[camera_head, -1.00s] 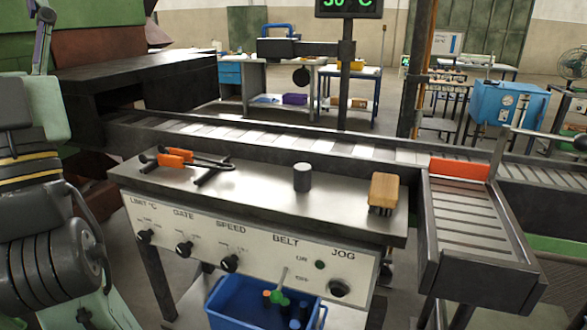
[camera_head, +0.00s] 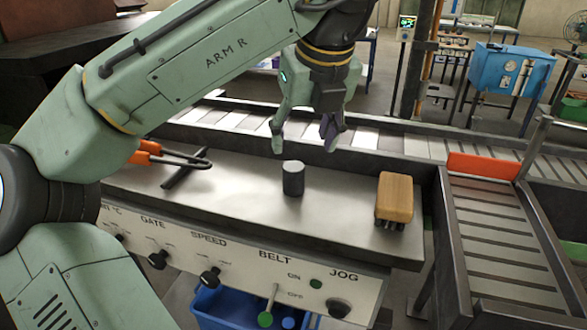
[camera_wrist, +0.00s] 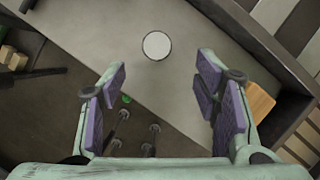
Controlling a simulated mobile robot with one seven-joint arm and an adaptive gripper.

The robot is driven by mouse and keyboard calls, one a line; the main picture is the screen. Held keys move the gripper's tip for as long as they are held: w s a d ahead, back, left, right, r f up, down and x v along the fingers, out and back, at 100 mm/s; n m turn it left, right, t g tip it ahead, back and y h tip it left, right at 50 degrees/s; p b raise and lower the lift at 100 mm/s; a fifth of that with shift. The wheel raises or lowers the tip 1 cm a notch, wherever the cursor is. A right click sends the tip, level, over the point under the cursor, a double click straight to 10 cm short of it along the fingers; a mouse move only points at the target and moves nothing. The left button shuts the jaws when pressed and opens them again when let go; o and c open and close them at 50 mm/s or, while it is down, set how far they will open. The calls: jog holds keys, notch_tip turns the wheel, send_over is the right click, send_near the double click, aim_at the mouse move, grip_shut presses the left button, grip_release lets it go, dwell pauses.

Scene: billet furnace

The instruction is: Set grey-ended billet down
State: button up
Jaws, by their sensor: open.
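The grey-ended billet (camera_head: 293,180) is a short dark cylinder with a light grey top. It stands upright on the metal bench top (camera_head: 240,205). In the wrist view its round grey end (camera_wrist: 156,45) shows ahead of the fingers, left of the middle between them. My gripper (camera_head: 307,145) is open and empty. In the head view its fingertips are above the billet, apart from it. The purple finger pads (camera_wrist: 160,88) face each other in the wrist view with nothing between them.
A wooden-backed brush (camera_head: 395,197) lies right of the billet. Orange-handled tongs (camera_head: 165,155) lie on a rest at left. The conveyor (camera_head: 375,140) with raised side walls runs behind the bench. A control panel (camera_head: 200,250) and blue bin (camera_head: 235,308) are in front.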

aim_at(295, 168)
jog(key=x, duration=0.4)
jog(key=shift+w+f, duration=0.1)
jog(key=shift+f, duration=0.25)
jog(key=shift+a+p+x, duration=0.1)
jog(key=shift+p+x, duration=0.15)
jog(key=shift+x, duration=1.1)
jog(key=shift+a+p+x, duration=0.15)
jog(key=shift+p+x, duration=0.05)
jog(key=shift+x, duration=1.15)
grip_shut()
